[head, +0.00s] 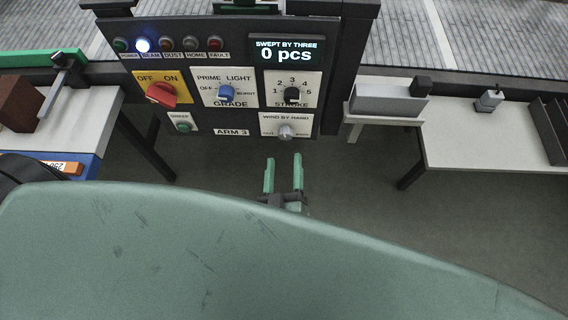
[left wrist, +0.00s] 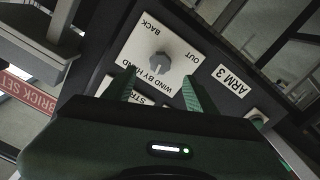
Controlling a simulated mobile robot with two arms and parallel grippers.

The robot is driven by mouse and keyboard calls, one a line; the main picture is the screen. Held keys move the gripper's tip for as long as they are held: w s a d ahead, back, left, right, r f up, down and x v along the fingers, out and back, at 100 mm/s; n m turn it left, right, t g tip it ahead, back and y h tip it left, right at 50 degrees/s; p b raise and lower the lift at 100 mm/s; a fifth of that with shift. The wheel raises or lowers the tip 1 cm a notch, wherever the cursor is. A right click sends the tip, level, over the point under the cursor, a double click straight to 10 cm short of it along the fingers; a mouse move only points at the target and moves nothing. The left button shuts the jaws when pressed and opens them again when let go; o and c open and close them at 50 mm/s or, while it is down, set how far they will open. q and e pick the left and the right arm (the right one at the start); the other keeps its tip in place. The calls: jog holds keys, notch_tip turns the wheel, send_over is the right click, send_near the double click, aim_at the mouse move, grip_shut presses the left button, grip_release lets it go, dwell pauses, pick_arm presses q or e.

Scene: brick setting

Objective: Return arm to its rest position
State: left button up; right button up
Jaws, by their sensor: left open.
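My left gripper (head: 283,176) is in the head view, just below the lower right part of the dark control panel (head: 340,60). Its two green fingers are apart, with nothing between them. The grey "WIND BY HAND" knob (head: 285,131) lies above the fingertips in the head view. The left wrist view shows this knob (left wrist: 160,62) beyond and between the open fingers (left wrist: 158,88), with no contact that I can make out. The panel label reads "ARM 3" (head: 231,132). My right gripper is not in view.
The panel carries a red OFF/ON switch (head: 161,94), a blue GRADE knob (head: 226,92), a black STROKE knob (head: 291,95) and a green SWEEP button (head: 183,127). The display (head: 285,52) reads 0 pcs. White tables (head: 480,135) stand either side.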

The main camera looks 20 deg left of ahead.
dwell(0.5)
pick_arm(q)
jog(key=s+f+m+g+h, duration=0.3)
jog(key=f, duration=0.6)
jog(key=s+f+m+g+h, duration=0.2)
jog(key=s+f+m, duration=0.1)
jog(key=f, duration=0.7)
jog(key=s+f+m+g+h, duration=0.3)
jog(key=s+f, duration=0.1)
jog(key=f, duration=0.5)
jog(key=s+a+f+g+y, duration=0.1)
jog(key=s+a+f+g, duration=0.3)
jog(key=s, duration=0.5)
jog(key=s+a+f+m+g+y, duration=0.1)
jog(key=s+a+f+g, duration=0.3)
jog(key=s+a+f, duration=0.4)
jog(key=s+y, duration=0.1)
jog(key=s, duration=0.1)
jog(key=shift+s+a+f+m, duration=0.15)
jog(key=shift+s+a+m, duration=0.15)
jog(key=shift+w, duration=0.1)
